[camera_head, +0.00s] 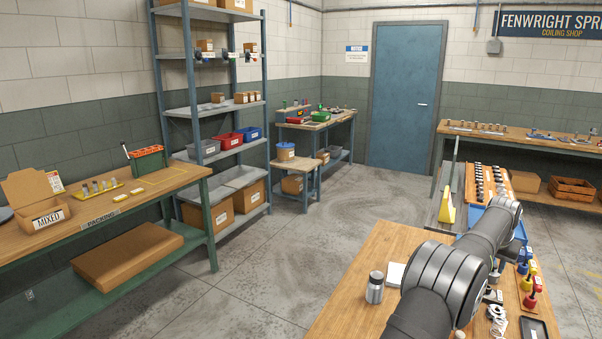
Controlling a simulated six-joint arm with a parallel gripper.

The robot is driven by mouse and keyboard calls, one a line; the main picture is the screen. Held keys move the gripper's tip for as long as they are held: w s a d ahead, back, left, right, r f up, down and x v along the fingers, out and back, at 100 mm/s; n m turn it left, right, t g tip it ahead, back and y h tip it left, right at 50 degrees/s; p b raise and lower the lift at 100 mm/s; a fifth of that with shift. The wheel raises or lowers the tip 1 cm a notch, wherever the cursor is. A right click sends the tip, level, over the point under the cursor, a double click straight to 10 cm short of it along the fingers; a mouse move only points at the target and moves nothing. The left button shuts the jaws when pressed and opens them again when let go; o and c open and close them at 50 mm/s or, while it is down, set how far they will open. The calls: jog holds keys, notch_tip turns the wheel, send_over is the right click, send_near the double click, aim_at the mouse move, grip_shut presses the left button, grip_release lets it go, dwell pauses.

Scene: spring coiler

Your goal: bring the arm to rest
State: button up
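My arm (486,241) is dark grey and rises from the bottom edge at the lower right, over the wooden workbench (350,283). A large round joint (445,284) is nearest the camera. A thick link runs from it up and right to another joint near the bench's far end. My gripper does not show; the arm or the frame's edge hides it, so its fingers and anything in them cannot be seen.
A silver cylinder (375,287) and a white pad (397,274) stand left of my arm. Red and yellow handled items (531,292) lie right of it. A rack of dark parts (489,183) is beyond. Open floor (260,255) lies left, before the packing bench (150,190) and shelves (210,108).

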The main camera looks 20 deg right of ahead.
jog(key=x, duration=1.1)
jog(key=shift+d+f, duration=0.1)
jog(key=shift+f, duration=0.2)
jog(key=shift+w+d+f, duration=0.1)
jog(key=shift+d+f, duration=0.05)
jog(key=shift+f, duration=0.1)
jog(key=shift+r+n+t, duration=0.1)
jog(key=shift+n+t, duration=0.2)
jog(key=shift+n, duration=0.5)
jog(key=s+a+r+m, duration=0.1)
jog(key=a+r, duration=0.2)
jog(key=r, duration=0.5)
jog(key=s+a+r+m+g, duration=0.1)
jog(key=a+r, duration=0.1)
jog(key=r, duration=0.6)
jog(key=shift+a+m, duration=0.3)
jog(key=shift+a, duration=0.1)
jog(key=shift+f, duration=0.1)
